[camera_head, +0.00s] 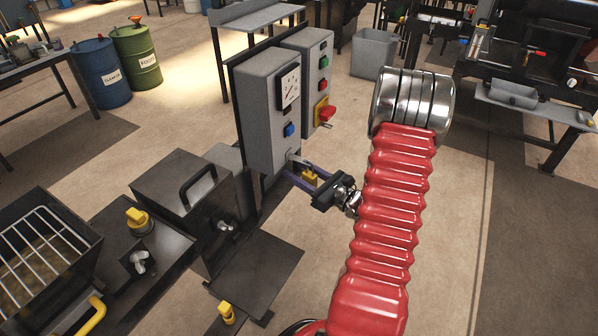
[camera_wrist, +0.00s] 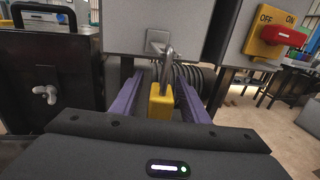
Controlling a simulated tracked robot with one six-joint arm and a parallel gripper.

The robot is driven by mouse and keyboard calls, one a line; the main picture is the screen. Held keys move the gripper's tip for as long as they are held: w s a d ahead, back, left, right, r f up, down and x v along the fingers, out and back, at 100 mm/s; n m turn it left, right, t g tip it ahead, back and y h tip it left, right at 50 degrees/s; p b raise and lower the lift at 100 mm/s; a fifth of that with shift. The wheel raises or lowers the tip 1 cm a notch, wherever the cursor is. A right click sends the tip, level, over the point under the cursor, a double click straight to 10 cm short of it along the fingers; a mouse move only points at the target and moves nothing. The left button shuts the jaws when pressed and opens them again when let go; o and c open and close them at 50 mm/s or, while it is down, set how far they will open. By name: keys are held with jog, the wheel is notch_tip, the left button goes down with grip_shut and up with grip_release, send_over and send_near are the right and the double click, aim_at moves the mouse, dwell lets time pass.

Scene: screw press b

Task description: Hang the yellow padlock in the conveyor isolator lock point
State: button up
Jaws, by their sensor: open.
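The yellow padlock (camera_wrist: 161,102) hangs upright below the grey control box in the wrist view, its steel shackle up at a small metal lock point (camera_wrist: 157,41) on the box's lower edge. Whether the shackle passes fully through the lock point is hard to tell. The padlock also shows small in the head view (camera_head: 309,178). My gripper (camera_wrist: 160,97) is open, with its purple fingers on either side of the padlock and gaps on both sides. In the head view my gripper (camera_head: 300,172) reaches in under the box from the right.
The grey control box (camera_head: 270,120) has a gauge and blue button. Beside it stands a box with a red handle (camera_head: 326,114). A dark machine with wing nuts (camera_head: 180,200) stands left. Open floor lies to the right.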

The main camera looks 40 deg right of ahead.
jog(key=s+d, duration=0.2)
jog(key=s, duration=1.1)
jog(key=shift+s, duration=0.3)
dwell(0.5)
